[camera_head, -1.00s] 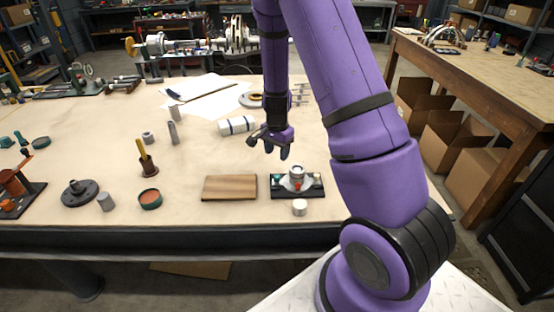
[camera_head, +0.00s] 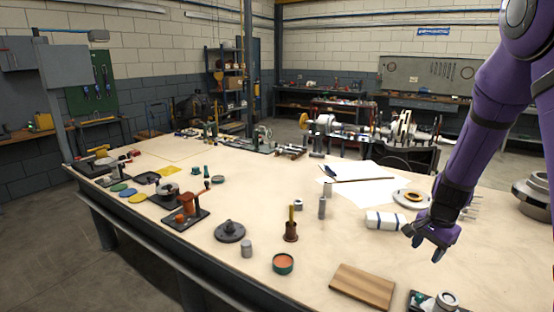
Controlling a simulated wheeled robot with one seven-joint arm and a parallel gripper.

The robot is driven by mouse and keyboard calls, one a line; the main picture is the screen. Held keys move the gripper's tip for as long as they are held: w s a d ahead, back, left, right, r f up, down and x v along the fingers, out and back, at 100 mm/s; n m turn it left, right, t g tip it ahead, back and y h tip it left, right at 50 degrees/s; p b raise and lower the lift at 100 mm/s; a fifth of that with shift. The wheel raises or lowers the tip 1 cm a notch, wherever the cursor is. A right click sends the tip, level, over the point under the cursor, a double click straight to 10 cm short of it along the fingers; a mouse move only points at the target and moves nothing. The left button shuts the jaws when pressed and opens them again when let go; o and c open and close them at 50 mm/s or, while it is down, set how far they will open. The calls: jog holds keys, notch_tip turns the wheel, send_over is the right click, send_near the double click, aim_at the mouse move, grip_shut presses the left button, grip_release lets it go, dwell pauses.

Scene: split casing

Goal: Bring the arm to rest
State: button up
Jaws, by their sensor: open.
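My purple arm comes down from the upper right. My gripper (camera_head: 427,245) hangs over the right part of the workbench (camera_head: 220,285), fingers pointing down, open, with nothing seen between the fingers. A white roll with dark bands (camera_head: 384,220) lies just to its left, apart from it as far as I can tell. The split casing on its dark base (camera_head: 440,302) is at the bottom right and partly cut off by the picture's edge.
A wooden board (camera_head: 363,286) lies left of the casing. A red-topped tin (camera_head: 283,263), a brush in a brown pot (camera_head: 291,228) and a grey flanged disc (camera_head: 230,231) stand on the bench. Paper sheets (camera_head: 365,190) lie behind.

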jog(key=s+a+r+n+t, duration=0.1)
jog(key=s+a+r+n, duration=0.3)
jog(key=r, duration=0.5)
jog(key=s+a+r+n+t, duration=0.1)
jog(key=s+a+r+n, duration=0.2)
jog(key=s+r, duration=0.5)
jog(key=s+a+r+n+t, duration=0.2)
jog(key=s+r+n, duration=0.3)
jog(key=s+r, duration=0.5)
jog(key=s+a, duration=0.1)
jog(key=s, duration=0.3)
jog(key=shift+a+n+h, duration=0.15)
jog(key=shift+n+h, duration=0.15)
jog(key=shift+w, duration=0.2)
